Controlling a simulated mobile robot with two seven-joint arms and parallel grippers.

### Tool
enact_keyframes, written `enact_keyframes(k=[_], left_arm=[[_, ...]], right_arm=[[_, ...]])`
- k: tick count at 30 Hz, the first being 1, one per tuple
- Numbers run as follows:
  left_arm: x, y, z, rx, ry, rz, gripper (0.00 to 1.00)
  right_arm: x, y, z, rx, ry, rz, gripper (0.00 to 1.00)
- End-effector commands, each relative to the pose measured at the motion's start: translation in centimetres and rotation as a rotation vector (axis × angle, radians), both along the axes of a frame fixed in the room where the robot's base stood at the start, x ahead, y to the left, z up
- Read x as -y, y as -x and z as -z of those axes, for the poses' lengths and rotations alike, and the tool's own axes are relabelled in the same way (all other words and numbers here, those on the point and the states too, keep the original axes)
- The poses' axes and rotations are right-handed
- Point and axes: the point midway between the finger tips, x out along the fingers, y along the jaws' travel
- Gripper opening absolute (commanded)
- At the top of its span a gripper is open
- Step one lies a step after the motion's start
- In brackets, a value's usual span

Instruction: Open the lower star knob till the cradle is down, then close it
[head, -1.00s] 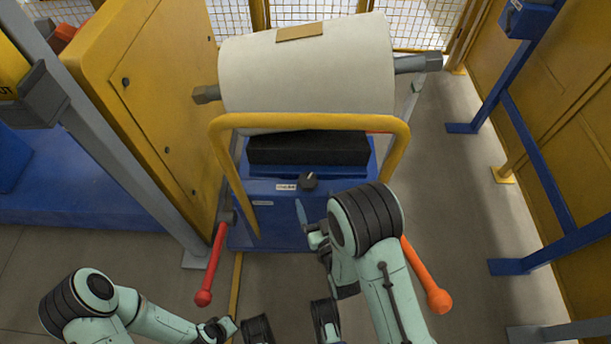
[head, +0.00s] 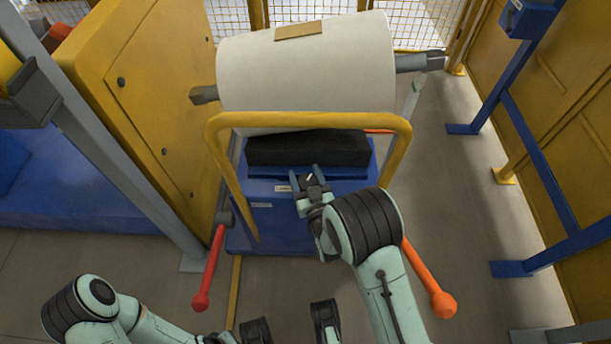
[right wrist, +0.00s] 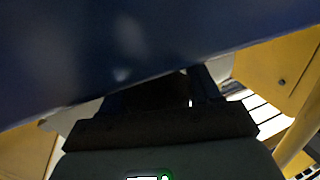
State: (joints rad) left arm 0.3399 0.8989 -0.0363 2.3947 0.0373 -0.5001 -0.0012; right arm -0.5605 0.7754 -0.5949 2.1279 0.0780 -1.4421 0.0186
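The star knob (head: 311,181) is a small dark knob with a pale mark on the front of the blue lift unit (head: 270,222). My right gripper (head: 308,175) is at it, with fingers apart on either side of the knob; I cannot tell whether they touch it. The black cradle pad (head: 300,150) lies on top of the unit, under the big white film roll (head: 305,75); contact between them is unclear. In the right wrist view a dark blue surface (right wrist: 100,50) fills the top and the knob is not discernible. My left gripper (head: 220,338) is mostly cut off at the bottom edge.
A yellow hoop rail (head: 310,119) arches in front of the roll. A red-handled lever (head: 208,268) stands at the left and an orange-red one (head: 430,280) at the right. A yellow cabinet (head: 140,100) is at the left.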

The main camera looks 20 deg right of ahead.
Motion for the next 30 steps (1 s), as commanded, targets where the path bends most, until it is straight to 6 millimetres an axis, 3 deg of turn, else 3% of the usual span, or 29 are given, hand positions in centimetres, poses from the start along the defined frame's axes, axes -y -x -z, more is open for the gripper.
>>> enact_keyframes(k=[2, 14, 30], left_arm=[[0.01, 0.00, 0.00, 0.000, 0.000, 0.000, 0.00], [0.00, 0.07, 0.08, -0.002, 0.000, 0.000, 0.00], [0.02, -0.06, -0.08, 0.002, 0.000, 0.001, 0.00]], right_arm=[[0.01, 0.02, 0.02, 0.000, 0.000, 0.000, 0.32], [0.03, 0.03, 0.04, 0.000, -0.003, 0.058, 0.32], [0.66, 0.19, 0.04, 0.000, -0.005, 0.496, 0.32]])
